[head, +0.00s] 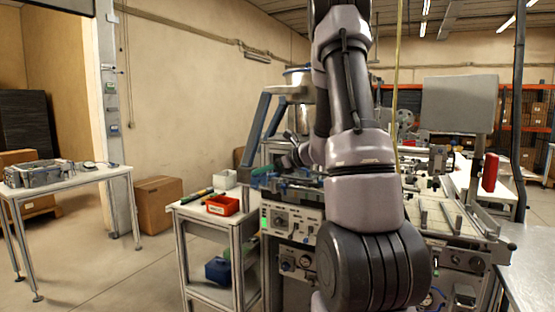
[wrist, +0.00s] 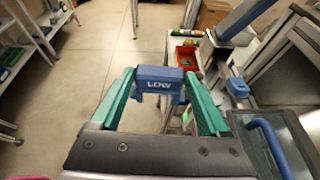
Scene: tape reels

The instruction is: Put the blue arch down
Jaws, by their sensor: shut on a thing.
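The blue arch (wrist: 160,75) has "LOW" in pale letters on its face. In the wrist view it sits between the green fingertips of my gripper (wrist: 160,82), which is shut on it. The arch is held up in the air, with floor and a cart behind and below it. In the head view my arm covers the middle of the picture. A small blue and green patch left of the arm may be the gripper and arch, but I cannot tell clearly.
A grey cart (head: 198,213) carries a red bin (head: 222,205), a white box (head: 224,179) and a thin tool. The red bin (wrist: 186,56) also shows in the wrist view. A machine with control panels (head: 292,219) stands right of the cart. Open floor lies left.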

